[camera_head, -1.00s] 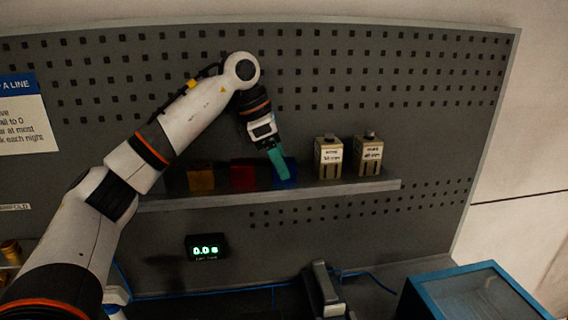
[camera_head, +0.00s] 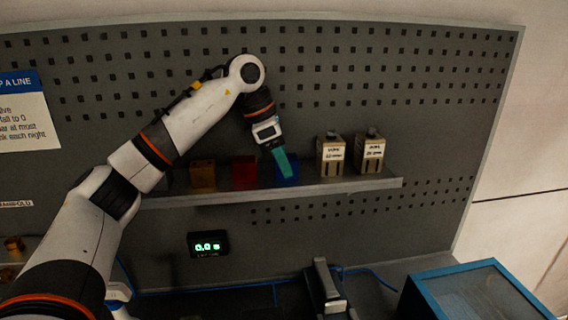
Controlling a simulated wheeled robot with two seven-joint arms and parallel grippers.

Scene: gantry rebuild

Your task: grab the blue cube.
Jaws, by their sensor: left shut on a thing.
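The blue cube (camera_head: 292,180) sits on the grey shelf (camera_head: 330,189), to the right of a red cube (camera_head: 244,172). My left gripper (camera_head: 285,168) reaches down from above, with its teal finger in front of the blue cube and hiding part of it. The gripper is shut on the blue cube, which appears to be at shelf level. My right gripper is not in view.
An orange-yellow cube (camera_head: 203,175) stands left of the red one. Two labelled tan blocks (camera_head: 330,156) and (camera_head: 369,155) stand close on the right. A pegboard (camera_head: 420,90) rises behind the shelf. A display (camera_head: 207,245) and a blue-framed box (camera_head: 478,292) are below.

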